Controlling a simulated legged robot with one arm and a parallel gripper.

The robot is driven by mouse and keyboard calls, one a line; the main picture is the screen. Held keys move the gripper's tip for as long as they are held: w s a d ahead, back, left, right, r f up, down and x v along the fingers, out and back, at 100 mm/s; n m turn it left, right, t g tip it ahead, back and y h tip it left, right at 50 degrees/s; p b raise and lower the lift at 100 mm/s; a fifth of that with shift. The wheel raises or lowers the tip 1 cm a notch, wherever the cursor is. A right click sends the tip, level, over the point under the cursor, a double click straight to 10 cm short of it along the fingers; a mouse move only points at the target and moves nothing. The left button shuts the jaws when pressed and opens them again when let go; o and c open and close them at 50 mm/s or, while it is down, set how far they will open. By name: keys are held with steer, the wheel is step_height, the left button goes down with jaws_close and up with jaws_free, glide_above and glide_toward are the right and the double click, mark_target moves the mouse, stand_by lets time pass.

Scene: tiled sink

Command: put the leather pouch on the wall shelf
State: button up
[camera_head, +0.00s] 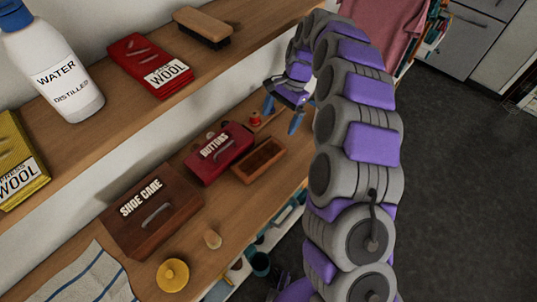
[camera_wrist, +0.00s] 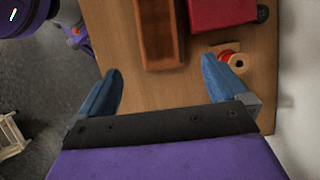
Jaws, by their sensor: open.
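I see no leather pouch that I can make out in either view. The wooden wall shelf (camera_head: 125,92) runs along the wall above a lower wooden surface (camera_head: 225,215). My gripper (camera_head: 282,114) is open, with its blue fingers over the right end of the lower surface, beside a small red spool (camera_head: 255,118). In the wrist view my gripper (camera_wrist: 161,68) has nothing between its fingers. A small brown open wooden box (camera_wrist: 158,30) lies ahead of the fingertips. The spool (camera_wrist: 231,58) is by the right fingertip.
The shelf holds a water bottle (camera_head: 55,70), a yellow wool packet (camera_head: 18,165), a red wool packet (camera_head: 150,65) and a brush (camera_head: 203,27). Below stand a shoe care box (camera_head: 150,220), a red buttons box (camera_head: 218,152) and a yellow tin (camera_head: 172,275). Dark floor (camera_head: 460,180) lies right.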

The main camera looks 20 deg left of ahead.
mark_target(271, 147)
steer(key=b+x, duration=0.1)
steer(key=x, duration=0.3)
steer(key=w+b+x, duration=0.1)
steer(key=x, duration=0.3)
steer(key=b+x, duration=0.1)
steer(key=x, duration=0.4)
steer(key=shift+w+d+f+b, duration=0.25)
steer(key=shift+d+f+b, duration=0.05)
steer(key=shift+d+b, duration=0.1)
steer(key=shift+c, duration=0.5)
steer(key=c, duration=1)
steer(key=shift+r, duration=0.1)
